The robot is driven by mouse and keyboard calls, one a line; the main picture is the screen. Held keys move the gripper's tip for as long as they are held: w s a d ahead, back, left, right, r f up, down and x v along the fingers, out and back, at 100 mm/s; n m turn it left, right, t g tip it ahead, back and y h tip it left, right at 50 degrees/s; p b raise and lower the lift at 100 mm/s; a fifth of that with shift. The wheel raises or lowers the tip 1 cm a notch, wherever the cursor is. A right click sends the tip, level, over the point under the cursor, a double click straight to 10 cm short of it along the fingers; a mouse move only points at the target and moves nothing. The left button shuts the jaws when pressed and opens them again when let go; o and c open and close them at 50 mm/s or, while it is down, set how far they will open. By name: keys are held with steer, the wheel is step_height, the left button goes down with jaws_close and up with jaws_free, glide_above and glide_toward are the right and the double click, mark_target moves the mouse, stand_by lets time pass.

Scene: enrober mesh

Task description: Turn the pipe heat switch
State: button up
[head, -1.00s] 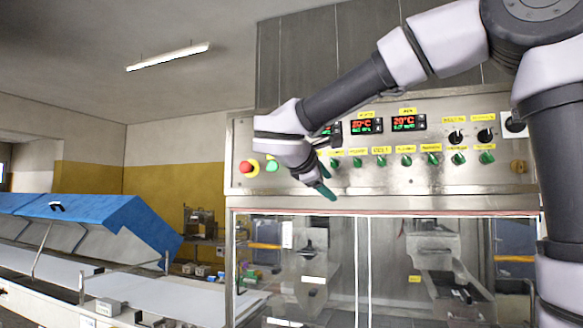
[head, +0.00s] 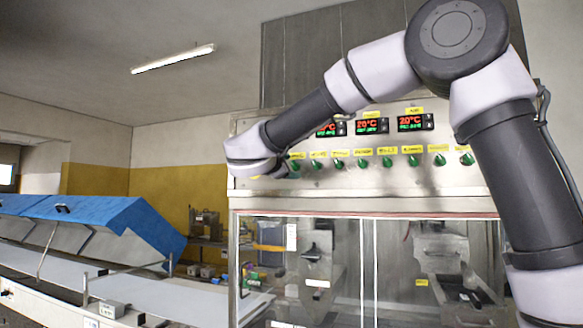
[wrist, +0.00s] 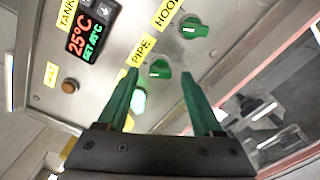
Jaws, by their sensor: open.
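The pipe heat switch (wrist: 160,68) is a green knob beside the yellow "PIPE" label in the wrist view. My gripper (wrist: 159,73) is open, with one green finger on each side of the knob's position in the picture. The knob shows between the fingertips, apparently just beyond them, and I see no clear contact. In the head view, the end of my arm is at the left part of the steel control panel (head: 350,183), and my fingers are mostly hidden there.
The hood knob (wrist: 193,28) is close by on the right in the wrist view. A lit green button (wrist: 138,101) is partly behind the left finger. The tank display (wrist: 88,30) reads 25°C. Glass doors (head: 330,270) lie below the panel; a conveyor (head: 150,290) stands left.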

steer(key=shift+w+d, duration=0.2)
steer(key=shift+w, duration=0.3)
jaws_close()
steer(key=shift+m, duration=0.3)
steer(key=m, duration=0.5)
steer(key=shift+m, duration=0.3)
steer(key=m, duration=0.5)
steer(key=shift+m, duration=0.3)
